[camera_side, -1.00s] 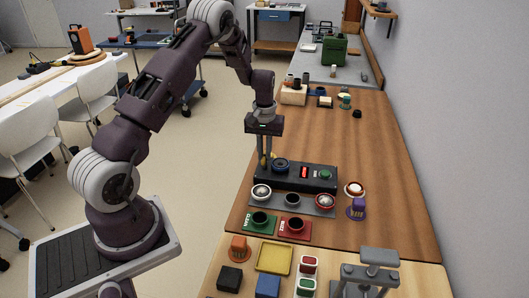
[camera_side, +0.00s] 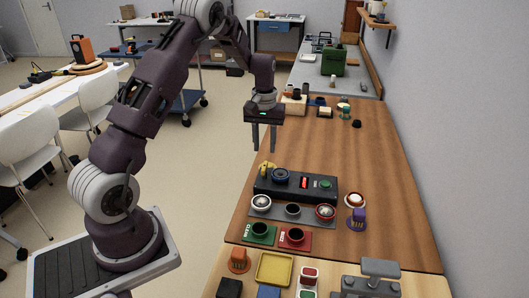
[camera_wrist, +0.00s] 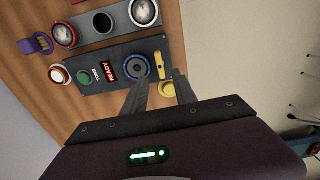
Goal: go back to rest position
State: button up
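My gripper (camera_side: 264,150) hangs in the air above the left end of the black test box (camera_side: 308,190), clear of the table. Its two fingers point down and stand apart with nothing between them. In the wrist view the fingers (camera_wrist: 161,84) are also apart and empty. Beyond them is the test box (camera_wrist: 92,80), with a round blue-ringed speaker (camera_wrist: 137,67), a lit red READY display (camera_wrist: 108,69) and a green button (camera_wrist: 84,78). A yellow part (camera_wrist: 165,70) is at the box's end near the fingertips' line of sight.
Green (camera_side: 257,238) and red (camera_side: 292,242) mats hold dark cups. A purple part (camera_side: 357,217) stands at right. The wooden table behind the box is mostly clear.

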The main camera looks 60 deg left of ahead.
jog(key=s+d+r+m+t, duration=0.15)
jog(key=s+d+r, duration=0.25)
jog(key=d+r, duration=0.4)
jog(key=s+d+r+m+t, duration=0.1)
jog(key=s+d+r+m, duration=0.2)
jog(key=s+d+r, duration=0.5)
jog(key=s+d+r+m+t, duration=0.1)
jog(key=s+d+r+m, duration=0.1)
jog(key=s, duration=0.5)
jog(key=s+d+r+m+t, duration=0.2)
jog(key=s+d, duration=0.2)
jog(key=s, duration=0.4)
jog(key=shift+s+d+r+m, duration=0.15)
jog(key=shift+d+r+m, duration=0.1)
jog(key=shift+m, duration=0.1)
